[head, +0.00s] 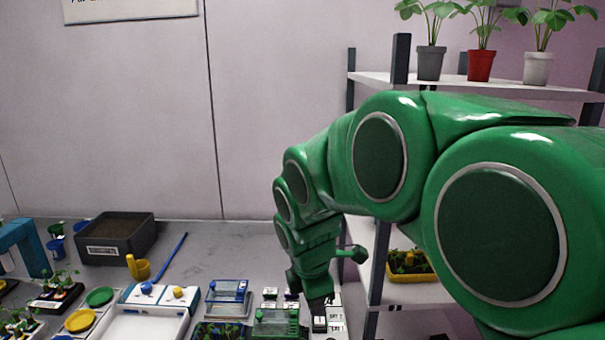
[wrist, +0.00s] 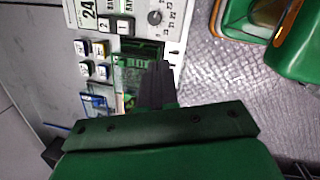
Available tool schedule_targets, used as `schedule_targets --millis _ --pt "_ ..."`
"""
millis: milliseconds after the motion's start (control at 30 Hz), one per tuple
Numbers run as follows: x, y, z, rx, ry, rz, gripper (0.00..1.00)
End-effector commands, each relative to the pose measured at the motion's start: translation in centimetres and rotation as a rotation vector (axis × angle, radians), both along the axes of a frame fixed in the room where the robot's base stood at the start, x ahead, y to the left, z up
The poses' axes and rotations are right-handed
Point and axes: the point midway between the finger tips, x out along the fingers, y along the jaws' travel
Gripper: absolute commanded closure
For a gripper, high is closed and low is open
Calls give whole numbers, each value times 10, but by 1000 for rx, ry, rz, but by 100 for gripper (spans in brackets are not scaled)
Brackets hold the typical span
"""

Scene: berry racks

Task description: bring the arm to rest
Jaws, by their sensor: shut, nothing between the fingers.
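My green arm (head: 380,165) reaches from the right side of the head view down toward the bench. My gripper (head: 318,305) is low over the bench's right part, beside a green-framed box (head: 276,322) and small labelled blocks. In the wrist view my gripper (wrist: 158,70) shows dark fingers closed together, with nothing between them. Its tips lie in front of a green box with dark contents (wrist: 138,60). I cannot tell whether the tips touch anything.
A rack (head: 375,78) with potted plants stands at the right, close behind my arm. A dark soil tray (head: 116,238), a blue stick (head: 173,256), a white tray (head: 140,327) and a blue-framed box (head: 228,291) are on the bench. A control panel with a dial (wrist: 150,18) is near my gripper.

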Motion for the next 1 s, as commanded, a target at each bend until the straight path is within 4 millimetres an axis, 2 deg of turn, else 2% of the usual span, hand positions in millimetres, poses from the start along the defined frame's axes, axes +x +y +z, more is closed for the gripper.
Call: schedule_targets --millis 33,200,500,800,1000 --pt "-13 -14 1 12 8 -92 100" --pt "-58 -51 2 48 34 -433 100" --pt "-146 -99 -2 83 78 -1042 100" --pt "-230 -123 -13 81 115 -1618 100" --pt "-261 -126 -19 68 129 -1831 100"
